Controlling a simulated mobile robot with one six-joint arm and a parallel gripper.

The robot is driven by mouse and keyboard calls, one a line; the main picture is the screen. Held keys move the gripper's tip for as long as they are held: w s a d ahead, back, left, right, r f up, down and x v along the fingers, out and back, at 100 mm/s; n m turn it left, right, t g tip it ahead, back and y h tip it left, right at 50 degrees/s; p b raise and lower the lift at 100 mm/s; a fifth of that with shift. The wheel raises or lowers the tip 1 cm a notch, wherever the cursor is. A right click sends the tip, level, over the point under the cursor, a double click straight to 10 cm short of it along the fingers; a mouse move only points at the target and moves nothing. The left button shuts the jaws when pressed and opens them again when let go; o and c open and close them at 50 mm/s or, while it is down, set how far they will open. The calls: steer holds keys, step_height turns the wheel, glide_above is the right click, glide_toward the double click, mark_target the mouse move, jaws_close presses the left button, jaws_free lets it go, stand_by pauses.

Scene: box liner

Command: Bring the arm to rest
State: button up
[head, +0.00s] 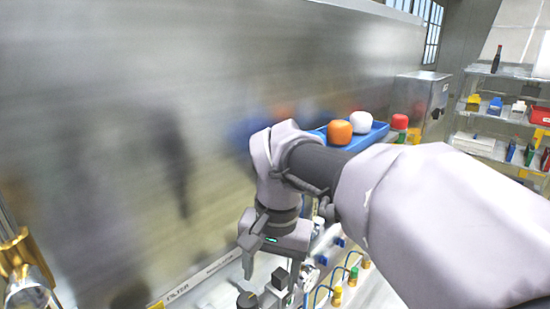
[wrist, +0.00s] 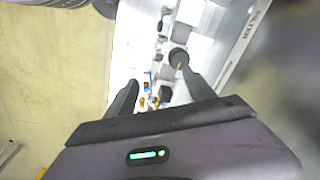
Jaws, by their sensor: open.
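My gripper (head: 271,270) hangs at the end of my grey-sleeved arm in the head view, pointing down above a bench with fittings. In the wrist view my gripper (wrist: 161,80) shows two dark fingers spread apart with nothing held between them. A black round knob (wrist: 179,58) shows near the right fingertip there. A black knob (head: 247,299) also shows below the gripper in the head view. I cannot tell whether any finger touches a fitting.
A large metal wall panel (head: 120,130) stands at the left. A shelf with bins (head: 508,115) is at the far right. Brass-coloured parts (head: 22,262) stand lower left.

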steer(key=s+d+f+t+b, duration=0.1)
steer(key=s+d+f+b, duration=0.3)
steer(key=f+b, duration=0.5)
steer(key=s+d+f+m+t+b, duration=0.1)
steer(key=s+d+f+b, duration=0.3)
steer(key=f+b, duration=0.5)
steer(key=s+d+f+t+y+b, duration=0.1)
steer(key=s+d+f+t+b, duration=0.2)
steer(key=s+f+b, duration=0.4)
step_height(320, 180, down, 9)
steer(key=shift+s+d+r+m+b, duration=0.15)
steer(key=shift+d+m+b, duration=0.35)
steer(key=shift+b, duration=0.45)
